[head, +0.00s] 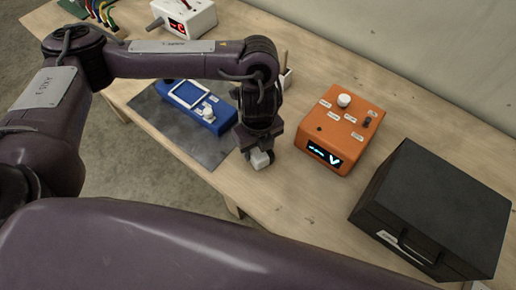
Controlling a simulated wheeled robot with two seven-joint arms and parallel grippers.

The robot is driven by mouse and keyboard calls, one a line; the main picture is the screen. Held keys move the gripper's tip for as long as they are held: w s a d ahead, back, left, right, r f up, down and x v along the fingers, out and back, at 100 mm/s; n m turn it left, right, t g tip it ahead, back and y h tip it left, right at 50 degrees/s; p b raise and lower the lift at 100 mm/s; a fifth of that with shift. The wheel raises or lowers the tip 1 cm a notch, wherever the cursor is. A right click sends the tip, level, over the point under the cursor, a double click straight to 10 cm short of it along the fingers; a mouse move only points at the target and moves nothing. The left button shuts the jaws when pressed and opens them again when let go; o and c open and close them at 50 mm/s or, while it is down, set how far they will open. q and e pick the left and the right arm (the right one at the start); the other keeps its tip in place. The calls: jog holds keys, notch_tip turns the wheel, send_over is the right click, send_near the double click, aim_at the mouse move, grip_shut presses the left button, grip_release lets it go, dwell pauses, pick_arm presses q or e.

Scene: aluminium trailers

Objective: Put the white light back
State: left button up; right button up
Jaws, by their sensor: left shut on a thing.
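My left gripper (258,153) points down over the wooden table, near its front edge. The gripper is between the blue device and the orange device. My right gripper is not in view.
A blue meter (190,96) lies on a grey mat (203,150) to the left. An orange box (352,110) with a knob and lit display stands right of the gripper. A black case (440,195) sits farther right. A white device (195,14) is at the back left.

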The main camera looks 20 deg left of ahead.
pick_arm(q)
jog(key=shift+f, duration=0.6)
jog(key=o, duration=0.6)
jog(key=shift+f, duration=0.2)
jog(key=o, duration=0.5)
jog(key=shift+c, duration=0.2)
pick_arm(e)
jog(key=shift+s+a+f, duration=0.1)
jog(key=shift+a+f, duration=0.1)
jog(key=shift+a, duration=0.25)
pick_arm(q)
jog(key=shift+r, duration=0.1)
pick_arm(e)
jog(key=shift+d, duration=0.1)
pick_arm(q)
jog(key=shift+r, duration=0.5)
notch_tip(320, 180, up, 11)
jog(key=shift+r, duration=0.15)
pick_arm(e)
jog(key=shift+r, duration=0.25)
